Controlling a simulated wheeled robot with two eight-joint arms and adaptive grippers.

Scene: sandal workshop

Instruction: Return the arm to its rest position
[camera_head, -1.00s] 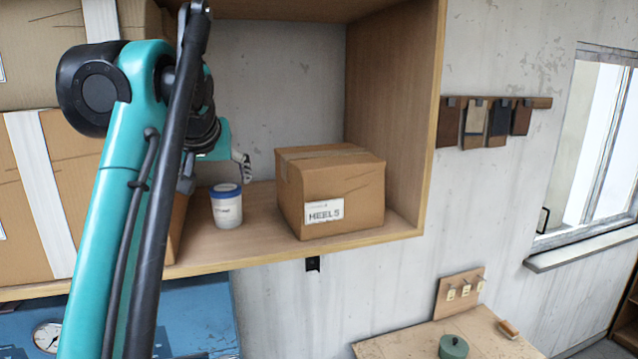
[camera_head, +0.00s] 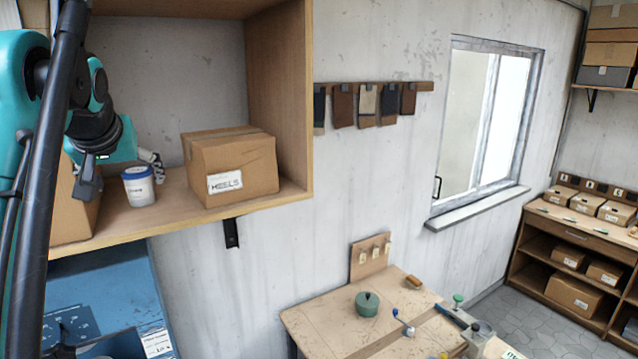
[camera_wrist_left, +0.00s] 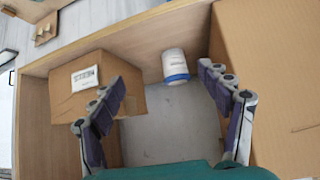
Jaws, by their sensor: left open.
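My left arm comes in from the left in the head view and reaches into a wooden wall shelf (camera_head: 278,110). My left gripper (camera_head: 152,164) is partly hidden behind its wrist there, with only a finger showing near a white jar with a blue lid (camera_head: 139,188). In the left wrist view, the left gripper (camera_wrist_left: 163,84) is open, its fingers spread apart with nothing between them. The jar (camera_wrist_left: 175,66) stands beyond the fingertips. A cardboard box labelled HEELS (camera_head: 232,170) sits to the right of the jar in the head view. My right gripper is not in view.
Another cardboard box (camera_wrist_left: 262,80) stands close beside one finger in the left wrist view. Below the shelf are a blue panel (camera_head: 95,290) and a workbench (camera_head: 325,317) with small tools. A window (camera_head: 480,125) and a storage unit (camera_head: 560,238) with boxes are on the right.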

